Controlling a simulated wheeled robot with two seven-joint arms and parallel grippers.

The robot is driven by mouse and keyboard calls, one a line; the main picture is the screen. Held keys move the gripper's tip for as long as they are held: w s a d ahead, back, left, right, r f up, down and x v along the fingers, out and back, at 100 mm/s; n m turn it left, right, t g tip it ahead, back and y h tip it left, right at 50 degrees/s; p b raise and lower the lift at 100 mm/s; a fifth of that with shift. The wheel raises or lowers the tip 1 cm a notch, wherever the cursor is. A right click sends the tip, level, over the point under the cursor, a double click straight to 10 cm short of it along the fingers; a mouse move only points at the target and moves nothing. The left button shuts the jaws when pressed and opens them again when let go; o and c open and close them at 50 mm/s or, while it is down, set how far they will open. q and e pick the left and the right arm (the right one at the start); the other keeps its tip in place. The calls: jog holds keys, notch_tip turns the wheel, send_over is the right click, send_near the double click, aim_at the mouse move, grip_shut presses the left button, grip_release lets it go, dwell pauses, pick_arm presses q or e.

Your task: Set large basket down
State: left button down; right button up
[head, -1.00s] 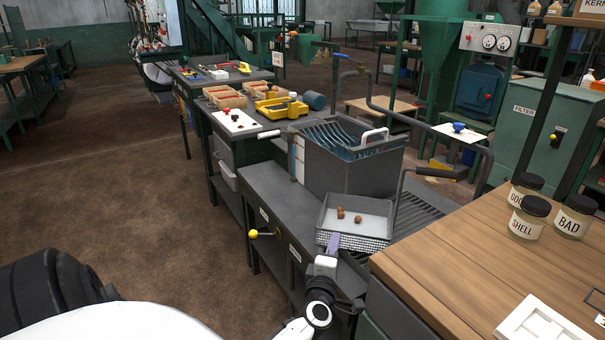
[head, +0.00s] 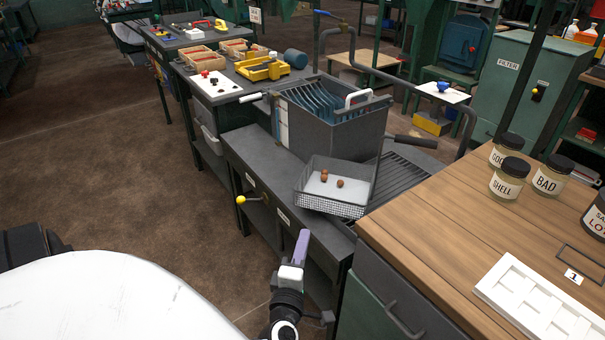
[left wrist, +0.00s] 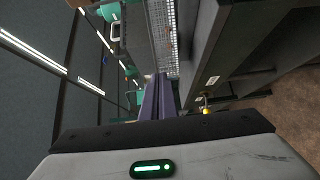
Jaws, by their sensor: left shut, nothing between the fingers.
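The large basket (head: 330,206) is a grey mesh-sided tray with a pale floor and several small brown nuts (head: 331,180) in it. It rests, slightly turned, on the dark bench (head: 262,165) in front of a tall grey slotted bin, partly over a ribbed rack. My left gripper (head: 301,247), with purple fingers, is shut and empty, below and apart from the basket at the bench's front side. In the left wrist view the shut fingers (left wrist: 158,97) point toward the mesh wall of the basket (left wrist: 163,30). My right gripper is not in view.
The slotted bin (head: 345,130) stands behind the basket. A ribbed rack (head: 395,180) lies to its right. A wooden table (head: 470,225) with jars and a white tray (head: 540,305) is at the right. A yellow-knobbed lever (head: 241,199) sticks out of the bench front. Floor at left is clear.

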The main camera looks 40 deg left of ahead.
pick_arm(q)
jog(key=shift+s+d, duration=0.1)
jog(key=shift+s, duration=0.1)
jog(key=c, duration=2.5)
grip_release()
jog(key=o, duration=0.4)
jog(key=shift+d, duration=0.25)
jog(key=shift+o, duration=0.8)
jog(key=d+m+t+h, duration=0.1)
jog(key=d+m+h, duration=0.4)
jog(key=d+m, duration=0.1)
jog(key=shift+w+f+m+t, duration=0.15)
jog(key=shift+f+m+t, duration=0.15)
jog(key=shift+f+m, duration=0.15)
jog(key=s+d+f+m+g+h, duration=0.1)
jog(key=s+d+f+m+h, duration=0.15)
jog(key=d+m, duration=0.25)
jog(key=s+d+f+m+g+h, duration=0.1)
jog(key=s+d+f+m+h, duration=0.1)
jog(key=d+m+h, duration=0.25)
jog(key=s+d+f+m+g, duration=0.6)
jog(key=s+f+m, duration=0.1)
jog(key=s+m, duration=0.3)
jog(key=shift+s+f, duration=0.3)
jog(key=shift+s, duration=0.6)
jog(key=shift+w+h, duration=0.1)
jog(key=shift+h, duration=0.2)
